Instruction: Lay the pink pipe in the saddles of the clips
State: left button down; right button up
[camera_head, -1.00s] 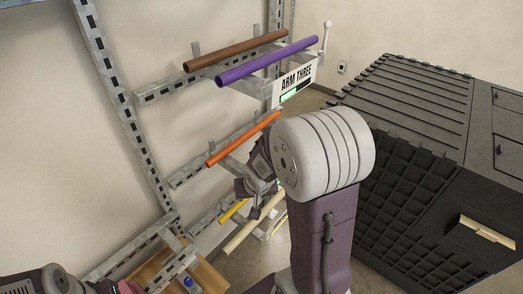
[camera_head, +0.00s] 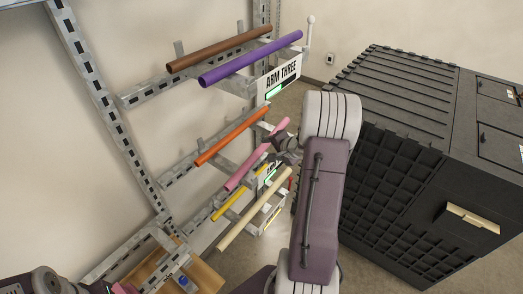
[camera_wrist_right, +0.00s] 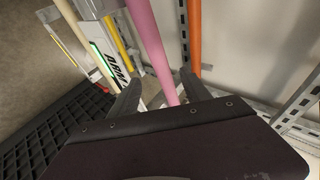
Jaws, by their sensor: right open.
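The pink pipe (camera_head: 257,154) lies slanted on the rack, between the orange pipe and the yellow pipe in the head view. My right gripper (camera_head: 280,142) is at its upper end, partly hidden by my own forearm. In the right wrist view the pink pipe (camera_wrist_right: 153,45) runs between the two spread fingers of my right gripper (camera_wrist_right: 157,90), which is open around it. My left arm shows at the bottom left edge of the head view; I cannot make out its fingers. I cannot pick out the clips or their saddles.
Brown (camera_head: 218,49), purple (camera_head: 250,60), orange (camera_head: 232,137), yellow (camera_head: 235,198) and cream (camera_head: 255,212) pipes rest on rack arms. A sign reading ARM THREE (camera_head: 283,78) hangs at the upper arm. A large black cabinet (camera_head: 400,140) stands at right.

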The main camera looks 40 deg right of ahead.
aim_at(263, 149)
jog(key=shift+x, duration=1.05)
jog(key=x, duration=0.4)
jog(key=shift+f, duration=0.1)
jog(key=shift+w+f, duration=0.3)
jog(key=shift+w, duration=0.25)
jog(key=shift+s+r, duration=0.1)
grip_shut()
